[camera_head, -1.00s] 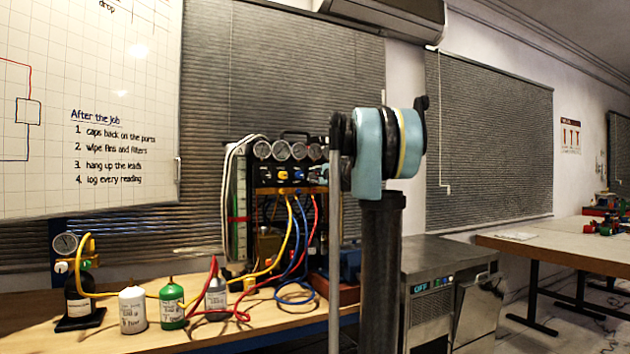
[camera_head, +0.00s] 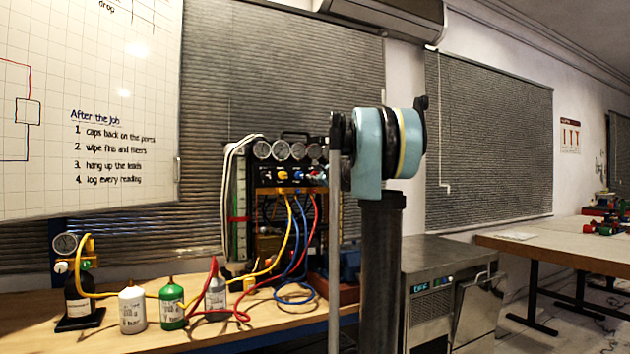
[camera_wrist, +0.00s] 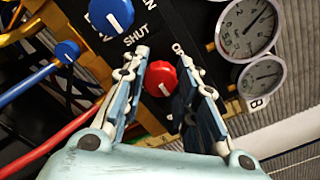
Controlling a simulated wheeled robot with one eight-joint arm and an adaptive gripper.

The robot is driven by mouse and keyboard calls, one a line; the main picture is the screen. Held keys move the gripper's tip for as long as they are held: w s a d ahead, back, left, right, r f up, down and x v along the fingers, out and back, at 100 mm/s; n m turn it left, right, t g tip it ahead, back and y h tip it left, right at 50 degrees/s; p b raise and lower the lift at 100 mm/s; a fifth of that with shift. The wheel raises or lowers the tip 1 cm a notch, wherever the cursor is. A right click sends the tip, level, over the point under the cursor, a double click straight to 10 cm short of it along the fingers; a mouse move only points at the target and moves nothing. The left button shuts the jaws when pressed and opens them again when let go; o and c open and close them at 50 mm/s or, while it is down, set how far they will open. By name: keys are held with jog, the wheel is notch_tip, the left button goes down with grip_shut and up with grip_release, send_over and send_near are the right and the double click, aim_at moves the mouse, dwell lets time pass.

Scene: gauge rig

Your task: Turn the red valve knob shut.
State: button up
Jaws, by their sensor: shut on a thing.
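The red valve knob (camera_wrist: 160,78) sits on the black panel in the wrist view, with a white pointer line on its lower part. The word SHUT is printed up and to the left of it. My gripper (camera_wrist: 161,52) has one finger on each side of the knob and is shut on it. The fingers cover parts of the panel around the knob. In the head view my arm stands in front of the right part of the gauge rig (camera_head: 265,177), and the gripper cannot be made out there.
A blue knob (camera_wrist: 111,15) lies left of the red one, and pressure gauges (camera_wrist: 247,27) lie to the right. Blue, red and yellow hoses hang from the rig. Several bottles, such as a green one (camera_head: 172,306), stand on the bench (camera_head: 215,335). A grey machine (camera_head: 430,262) stands at right.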

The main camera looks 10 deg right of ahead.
jog(key=shift+f, duration=0.1)
jog(key=o, duration=1.1)
jog(key=shift+w, duration=0.1)
jog(key=v, duration=1.2)
